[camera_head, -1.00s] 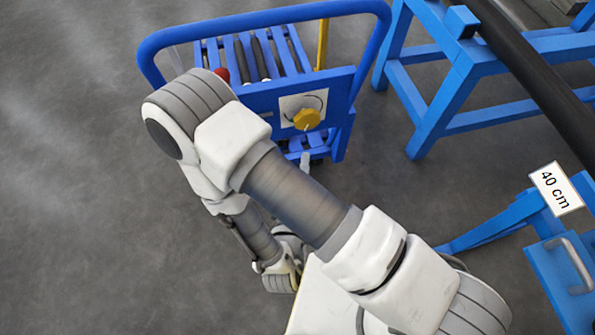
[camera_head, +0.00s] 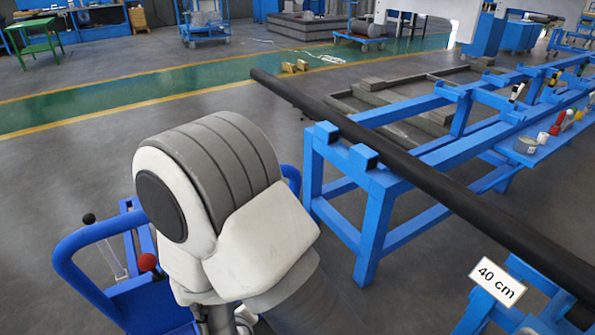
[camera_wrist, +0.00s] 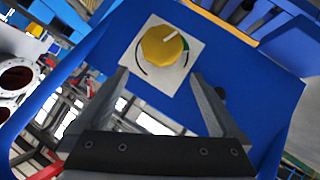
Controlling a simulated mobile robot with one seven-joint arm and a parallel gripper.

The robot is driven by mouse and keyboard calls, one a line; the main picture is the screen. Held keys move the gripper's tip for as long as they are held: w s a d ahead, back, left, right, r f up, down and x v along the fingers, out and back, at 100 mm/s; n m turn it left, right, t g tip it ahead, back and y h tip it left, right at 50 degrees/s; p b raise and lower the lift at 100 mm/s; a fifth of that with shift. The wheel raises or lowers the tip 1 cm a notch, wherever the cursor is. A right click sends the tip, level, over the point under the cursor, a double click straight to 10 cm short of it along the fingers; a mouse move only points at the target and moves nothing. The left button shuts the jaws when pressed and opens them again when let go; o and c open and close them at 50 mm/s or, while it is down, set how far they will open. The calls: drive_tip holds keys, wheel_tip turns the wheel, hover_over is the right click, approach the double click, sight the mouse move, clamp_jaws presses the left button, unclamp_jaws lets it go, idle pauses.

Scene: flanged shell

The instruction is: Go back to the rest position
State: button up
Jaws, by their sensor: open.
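My gripper (camera_wrist: 160,80) shows in the wrist view with its two fingers spread apart and nothing between them. Beyond the fingertips is a yellow knob (camera_wrist: 163,48) on a white plate (camera_wrist: 184,66), fixed to a blue panel (camera_wrist: 245,85). The knob looks apart from the fingers; the exact gap cannot be told. In the head view my arm fills the lower middle, and my gripper and the knob are hidden from sight there.
A blue cart (camera_head: 150,300) with a curved rail and a red-tipped lever stands at lower left. A long black pipe (camera_head: 420,182) rests on blue stands (camera_head: 372,215) at right. A "40 cm" sign (camera_head: 498,282) is at lower right. Open grey floor (camera_head: 60,165) lies at left.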

drive_tip(key=w+d+r+m+g+y, duration=0.15)
drive_tip(key=d+r, duration=0.25)
drive_tip(key=r, duration=0.5)
drive_tip(key=w+d+r+m+g+y, duration=0.1)
drive_tip(key=w+d+r+m+g, duration=0.15)
drive_tip(key=d+r, duration=0.45)
drive_tip(key=s+d+r+m+g+h+p, duration=0.2)
drive_tip(key=s+d+r+m+h, duration=0.25)
drive_tip(key=s+d+r, duration=1)
wheel_tip(320, 180, up, 18)
drive_tip(key=s+d+p, duration=0.1)
drive_tip(key=p, duration=1.8)
drive_tip(key=shift+d+f, duration=0.15)
drive_tip(key=shift+f, duration=0.1)
drive_tip(key=shift+s, duration=0.1)
